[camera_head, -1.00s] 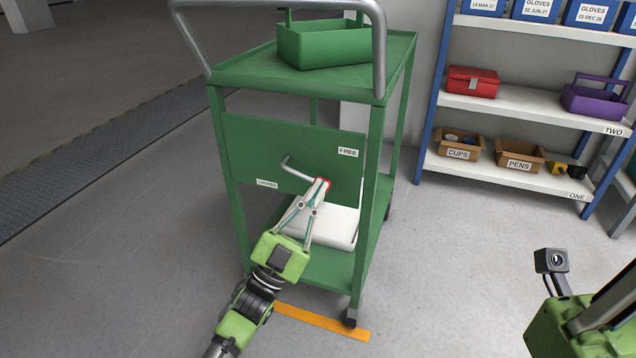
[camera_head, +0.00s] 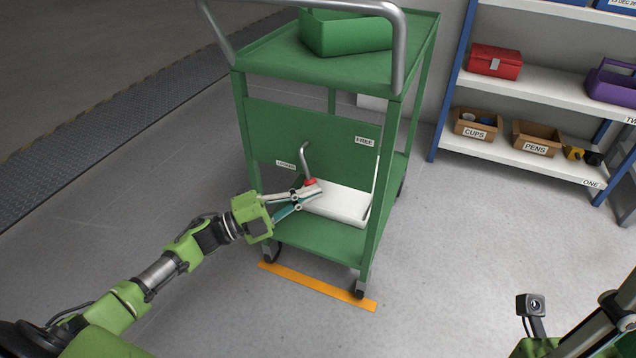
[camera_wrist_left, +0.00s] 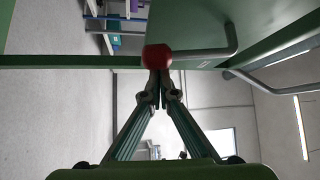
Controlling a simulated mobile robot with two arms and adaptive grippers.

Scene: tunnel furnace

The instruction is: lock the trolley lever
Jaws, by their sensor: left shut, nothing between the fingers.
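The green trolley (camera_head: 262,128) carries a grey bent lever (camera_head: 304,160) with a red knob (camera_head: 310,183) on its front panel. The lever points down from its bent end, its knob between the LOCKED label (camera_head: 285,164) at left and the FREE label (camera_head: 365,141) at upper right, nearer LOCKED. My left gripper (camera_head: 315,190) is shut and empty, its tips at the knob. In the left wrist view, the red knob (camera_wrist_left: 157,57) sits just beyond the closed fingertips (camera_wrist_left: 160,75); I cannot tell if they touch. My right gripper (camera_head: 600,325) shows only partly at the lower right.
A white box (camera_head: 342,204) lies on the trolley's lower shelf behind the gripper. A green carrier (camera_head: 345,35) stands on top, behind the grey handle (camera_head: 397,60). An orange floor strip (camera_head: 318,287) runs in front. Shelving (camera_head: 520,85) stands at right. Floor to the left is clear.

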